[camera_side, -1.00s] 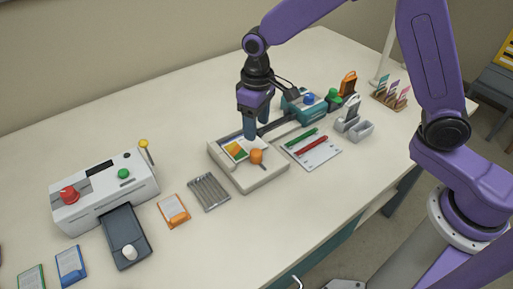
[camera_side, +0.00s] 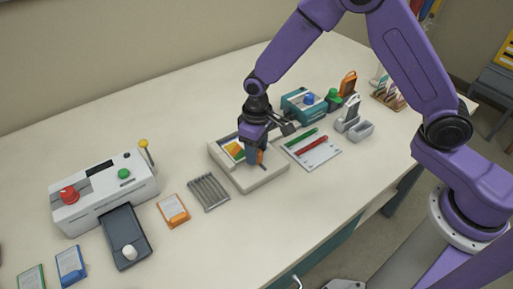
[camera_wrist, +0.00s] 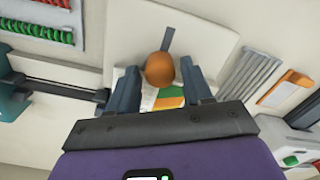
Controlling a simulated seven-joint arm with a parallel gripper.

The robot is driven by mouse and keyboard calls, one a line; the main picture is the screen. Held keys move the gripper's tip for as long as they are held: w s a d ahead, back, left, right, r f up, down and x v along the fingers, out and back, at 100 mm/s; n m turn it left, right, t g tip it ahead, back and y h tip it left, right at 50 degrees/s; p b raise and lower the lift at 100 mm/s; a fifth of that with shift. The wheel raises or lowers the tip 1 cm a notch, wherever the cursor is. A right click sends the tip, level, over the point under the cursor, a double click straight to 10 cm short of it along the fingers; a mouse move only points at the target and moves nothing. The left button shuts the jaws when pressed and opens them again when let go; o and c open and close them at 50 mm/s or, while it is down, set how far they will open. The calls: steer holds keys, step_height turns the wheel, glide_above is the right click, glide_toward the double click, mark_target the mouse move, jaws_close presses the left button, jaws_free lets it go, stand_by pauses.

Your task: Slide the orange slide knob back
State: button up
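The orange slide knob (camera_wrist: 160,68) is a round ball on a flat cream device (camera_side: 266,180). A narrow grey slot runs from the knob toward the top of the wrist view. In the side view only a sliver of the knob (camera_side: 261,157) shows beside my fingers. My gripper (camera_wrist: 161,76) is low over the device, with one finger on each side of the knob. Small gaps seem to show between the fingers and the knob. A white, green and orange card lies on the device, partly hidden by the gripper.
A tray of grey rods (camera_side: 208,192) and an orange packet (camera_side: 173,210) lie left of the device. A teal machine (camera_side: 303,104) stands behind. The front tabletop is clear.

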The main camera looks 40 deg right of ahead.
jaws_close()
steer(key=shift+s, duration=1.5)
steer(key=shift+o, duration=1.8)
jaws_free()
steer(key=shift+r, duration=0.15)
steer(key=shift+w+r, duration=0.1)
steer(key=shift+r, duration=0.15)
step_height(320, 180, up, 17)
steer(key=shift+f, duration=0.15)
steer(key=shift+d, duration=0.1)
